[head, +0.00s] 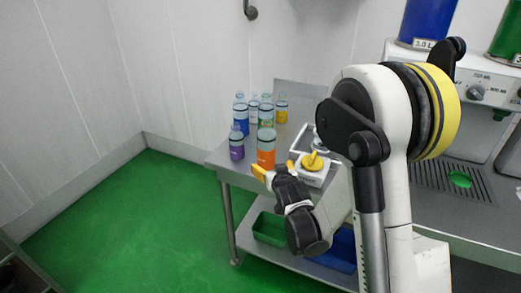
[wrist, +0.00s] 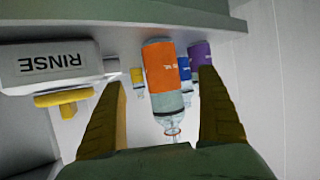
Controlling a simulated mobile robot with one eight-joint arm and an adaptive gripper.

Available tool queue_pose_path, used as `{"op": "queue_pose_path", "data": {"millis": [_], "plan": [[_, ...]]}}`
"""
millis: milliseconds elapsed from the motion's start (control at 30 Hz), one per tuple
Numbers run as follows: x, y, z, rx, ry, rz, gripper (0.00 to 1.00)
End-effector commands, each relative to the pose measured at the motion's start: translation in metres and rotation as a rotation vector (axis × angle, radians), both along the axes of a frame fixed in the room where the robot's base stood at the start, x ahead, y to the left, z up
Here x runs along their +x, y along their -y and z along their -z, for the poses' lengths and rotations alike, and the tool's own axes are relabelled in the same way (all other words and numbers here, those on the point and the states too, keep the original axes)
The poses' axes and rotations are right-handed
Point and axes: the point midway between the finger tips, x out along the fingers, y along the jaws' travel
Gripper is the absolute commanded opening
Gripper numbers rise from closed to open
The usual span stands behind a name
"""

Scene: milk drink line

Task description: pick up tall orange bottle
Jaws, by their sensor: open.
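The tall orange bottle (head: 266,158) stands near the front edge of the steel table in the head view, with an orange lower part and clear upper part. In the wrist view the orange bottle (wrist: 168,80) appears upside down, between my two yellow fingers. My gripper (head: 275,170) is open at the table's front edge, just in front of the bottle. In the wrist view my gripper (wrist: 160,100) has its fingers apart on either side of the bottle, with gaps visible on both sides. Nothing is held.
A purple bottle (head: 236,149) stands left of the orange one, with a blue bottle (head: 241,125) and a yellow bottle (head: 282,113) behind. The rinse unit (head: 312,172) with its yellow knob is close on the right. A green bin (head: 270,229) sits on the lower shelf.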

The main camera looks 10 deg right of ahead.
Motion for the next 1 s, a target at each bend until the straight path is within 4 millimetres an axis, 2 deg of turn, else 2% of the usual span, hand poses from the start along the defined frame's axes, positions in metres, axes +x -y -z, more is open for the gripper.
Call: {"op": "queue_pose_path", "data": {"millis": [233, 700, 967, 1000], "plan": [[0.035, 0.001, 0.017, 0.0, -0.001, 0.0, 0.87], [0.094, 0.003, 0.037, 0.0, 0.0, 0.0, 0.87], [0.098, 0.003, 0.036, 0.0, 0.0, 0.0, 0.87], [0.098, 0.003, 0.036, 0.0, 0.0, 0.0, 0.81]]}}
